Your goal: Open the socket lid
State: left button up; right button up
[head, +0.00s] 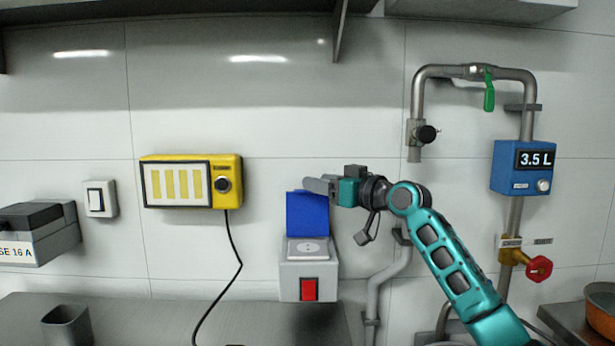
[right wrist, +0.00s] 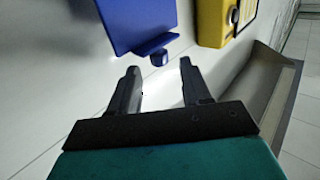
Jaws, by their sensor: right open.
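The socket lid (head: 307,215) is a blue flap standing upright above the grey socket box, hinged up and open. The white socket face (head: 308,248) shows uncovered below it, with a red switch (head: 309,289) on the front. My right gripper (head: 318,186) is at the upper edge of the lid, coming from the right. In the right wrist view its two fingers (right wrist: 158,68) are spread and empty. My left gripper is not in view.
A yellow panel (head: 227,168) with a hanging black cable is on the wall to the left. Pipes and a blue 3.5 L meter (head: 506,180) are to the right. A metal counter (head: 150,315) runs below; a shelf (head: 190,12) is overhead.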

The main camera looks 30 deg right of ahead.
jog(key=shift+x, duration=2.25)
grip_shut()
